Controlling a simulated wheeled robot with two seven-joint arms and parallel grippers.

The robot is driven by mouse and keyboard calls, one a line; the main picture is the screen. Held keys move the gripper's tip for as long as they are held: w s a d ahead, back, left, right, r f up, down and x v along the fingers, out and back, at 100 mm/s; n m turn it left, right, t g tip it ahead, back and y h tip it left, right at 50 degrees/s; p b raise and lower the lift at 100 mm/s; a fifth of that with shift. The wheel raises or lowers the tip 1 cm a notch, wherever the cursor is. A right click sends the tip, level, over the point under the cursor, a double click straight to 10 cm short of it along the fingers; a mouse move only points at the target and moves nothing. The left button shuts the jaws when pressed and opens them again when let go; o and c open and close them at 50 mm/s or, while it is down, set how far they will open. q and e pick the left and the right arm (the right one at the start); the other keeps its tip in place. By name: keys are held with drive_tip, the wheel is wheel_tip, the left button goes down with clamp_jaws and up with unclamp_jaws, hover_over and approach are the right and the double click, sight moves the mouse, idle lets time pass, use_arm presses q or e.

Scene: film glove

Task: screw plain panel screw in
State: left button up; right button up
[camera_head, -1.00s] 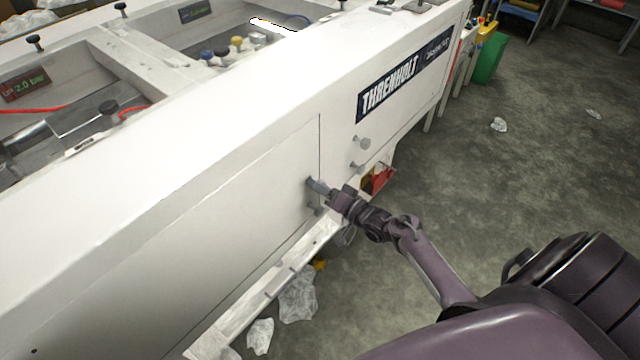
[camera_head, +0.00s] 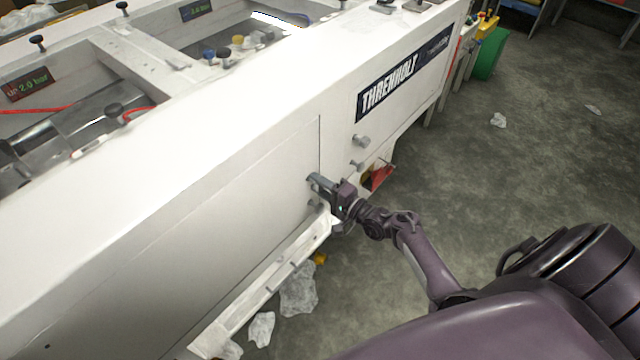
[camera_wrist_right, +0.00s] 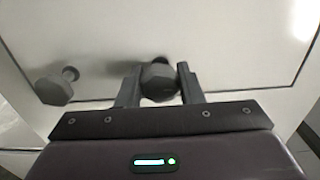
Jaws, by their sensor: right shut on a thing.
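The plain panel screw (camera_wrist_right: 159,82) is a grey knob with a faceted head, sticking out of the white panel. My right gripper (camera_wrist_right: 158,86) is shut on it, with one finger on each side of the head. In the head view my right gripper (camera_head: 318,183) is at the right edge of the white panel (camera_head: 235,205), and its fingers mostly hide the screw. A second grey knob (camera_wrist_right: 56,87) stands apart to the left in the wrist view. My left gripper does not show.
More grey knobs, an upper one (camera_head: 361,141) and a lower one (camera_head: 357,164), stick out of the machine's side right of the panel seam. A white ledge (camera_head: 265,295) runs below the panel. Crumpled plastic (camera_head: 298,292) lies on the floor, which is open to the right.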

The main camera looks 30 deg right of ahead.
drive_tip(key=shift+f, duration=0.1)
idle(0.3)
drive_tip(key=o, duration=1)
drive_tip(key=shift+c, duration=0.2)
drive_tip(key=v, duration=0.7)
drive_tip(key=shift+s+b, duration=0.4)
drive_tip(key=shift+d, duration=0.1)
